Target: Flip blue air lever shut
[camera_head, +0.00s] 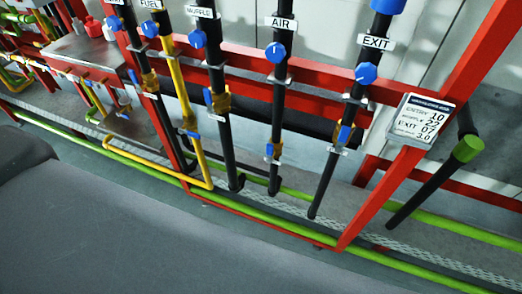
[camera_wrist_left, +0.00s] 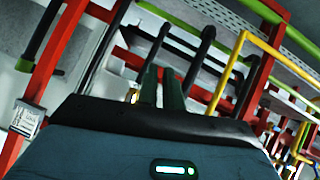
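The AIR pipe is a black upright pipe in the head view, with a white AIR label (camera_head: 281,22) and a round blue knob (camera_head: 275,53) near its top. No gripper shows in the head view. In the left wrist view, my left gripper (camera_wrist_left: 161,82) shows two dark fingers close together, pointing toward the pipes. The gap at their tips is too unclear to judge. I cannot make out the air lever there.
The EXIT pipe (camera_head: 352,98), with its own blue lever, stands to the right; the muffle pipe (camera_head: 216,75) and yellow fuel pipe (camera_head: 178,80) stand left. A red diagonal post (camera_head: 385,190) carries a display (camera_head: 411,121). A green rail (camera_head: 250,208) runs low in front.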

